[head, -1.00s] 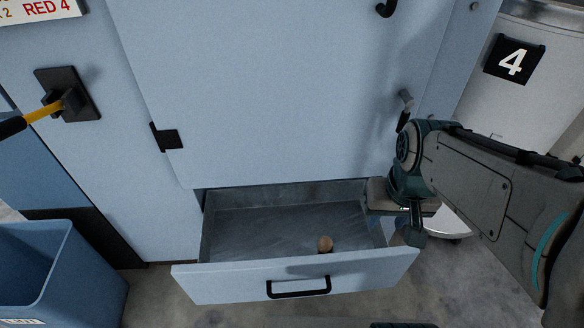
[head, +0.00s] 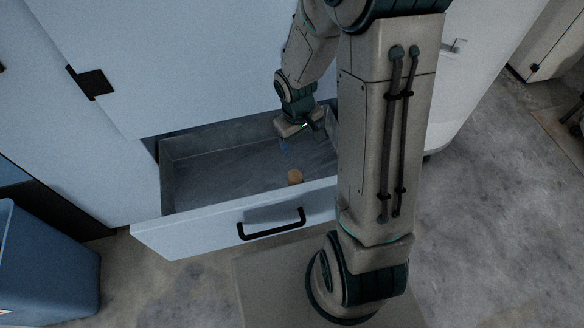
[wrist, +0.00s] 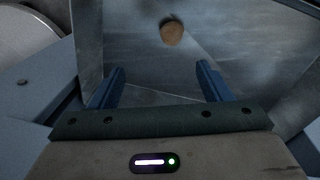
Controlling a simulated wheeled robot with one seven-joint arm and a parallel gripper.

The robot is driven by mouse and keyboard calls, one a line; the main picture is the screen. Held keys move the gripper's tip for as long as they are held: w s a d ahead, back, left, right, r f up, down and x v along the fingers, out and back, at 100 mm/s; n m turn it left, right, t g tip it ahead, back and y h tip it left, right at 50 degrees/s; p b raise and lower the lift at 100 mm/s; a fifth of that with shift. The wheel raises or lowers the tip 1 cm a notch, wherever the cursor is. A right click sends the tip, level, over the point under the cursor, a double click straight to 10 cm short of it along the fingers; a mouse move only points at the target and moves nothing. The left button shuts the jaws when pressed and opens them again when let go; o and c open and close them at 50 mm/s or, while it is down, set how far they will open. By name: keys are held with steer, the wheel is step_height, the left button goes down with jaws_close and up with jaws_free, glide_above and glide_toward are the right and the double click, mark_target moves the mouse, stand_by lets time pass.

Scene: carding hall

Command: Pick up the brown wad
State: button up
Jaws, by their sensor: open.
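The brown wad (head: 295,177) is a small roundish lump lying on the floor of the open drawer (head: 165,185), close to the inside of its front panel. It also shows in the wrist view (wrist: 172,32), beyond my fingertips and a little above the middle of the gap. My gripper (head: 285,150) is over the right part of the drawer, apart from the wad. In the wrist view my gripper (wrist: 160,80) has its two blue fingers spread wide with nothing between them. Part of the drawer's right side is hidden behind my arm.
The drawer front has a black handle (head: 271,226). The pale blue cabinet (head: 190,60) rises behind the drawer. A blue bin (head: 50,265) stands at the lower left. Concrete floor (head: 500,180) is open on the right.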

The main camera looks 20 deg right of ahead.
steer(key=n+b, duration=0.2)
steer(key=b, duration=0.1)
glide_toward(294, 175)
steer(key=shift+y, duration=0.4)
steer(key=f, duration=0.5)
steer(key=shift+w+f, duration=0.2)
steer(key=shift+f, duration=0.05)
steer(key=f+b, duration=0.2)
steer(key=f, duration=0.1)
steer(key=d+f+b, duration=0.1)
steer(key=f, duration=0.1)
steer(key=shift+f, duration=0.15)
steer(key=c, duration=1.1)
